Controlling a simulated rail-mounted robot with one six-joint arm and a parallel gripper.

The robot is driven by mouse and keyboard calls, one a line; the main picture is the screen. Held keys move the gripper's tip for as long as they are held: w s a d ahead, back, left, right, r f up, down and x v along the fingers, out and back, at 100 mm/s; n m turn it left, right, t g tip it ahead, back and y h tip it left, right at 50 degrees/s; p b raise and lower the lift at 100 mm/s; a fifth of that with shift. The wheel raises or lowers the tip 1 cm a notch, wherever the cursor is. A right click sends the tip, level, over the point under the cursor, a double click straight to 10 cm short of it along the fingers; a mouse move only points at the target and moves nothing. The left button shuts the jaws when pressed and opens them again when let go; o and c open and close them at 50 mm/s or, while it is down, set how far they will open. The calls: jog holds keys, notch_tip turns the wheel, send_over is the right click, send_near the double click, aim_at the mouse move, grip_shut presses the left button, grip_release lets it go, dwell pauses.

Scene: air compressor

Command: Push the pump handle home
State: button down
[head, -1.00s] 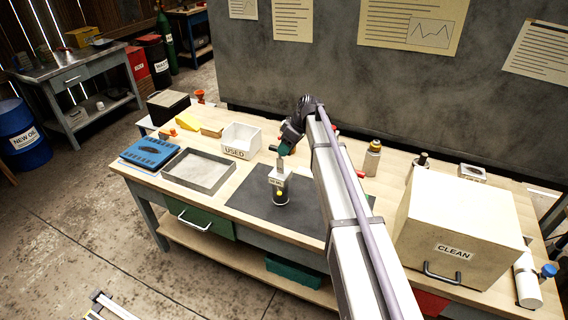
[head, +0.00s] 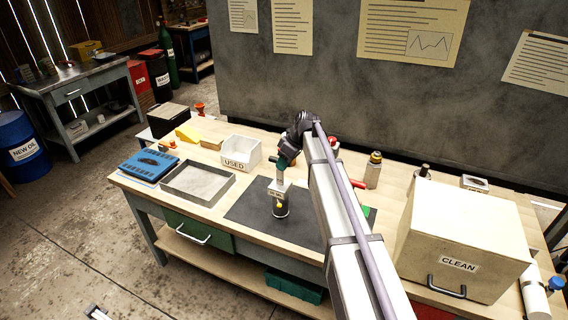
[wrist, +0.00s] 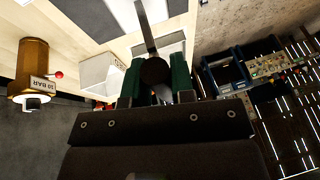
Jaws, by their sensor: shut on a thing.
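The pump (head: 279,191) stands upright on the dark mat (head: 248,211), with a pale labelled block near its top and a dark base. My gripper (head: 283,161) is above it, at the upper end of its rod. In the wrist view, my gripper's green fingers (wrist: 157,82) are shut on the dark round knob of the pump handle (wrist: 155,72). The grey rod (wrist: 147,28) runs from the knob towards a pale block, and a length of it shows between knob and block. My arm hides part of the bench right of the pump.
The white USED box (head: 240,153) and a grey tray (head: 198,182) stand left of the pump. A large CLEAN box (head: 462,235) and a bottle (head: 373,170) are to the right. The wrist view shows a gold 10 BAR cylinder (wrist: 34,70).

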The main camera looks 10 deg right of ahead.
aim_at(283, 177)
jog(key=shift+f, duration=0.1)
notch_tip(283, 177, down, 6)
jog(key=b, duration=0.6)
jog(key=shift+f, duration=0.1)
jog(key=shift+s+r, duration=0.15)
jog(key=shift+r, duration=0.1)
jog(key=c, duration=1)
grip_release()
jog(key=p+v, duration=1)
jog(key=shift+d+r, duration=0.2)
jog(key=shift+r, duration=0.1)
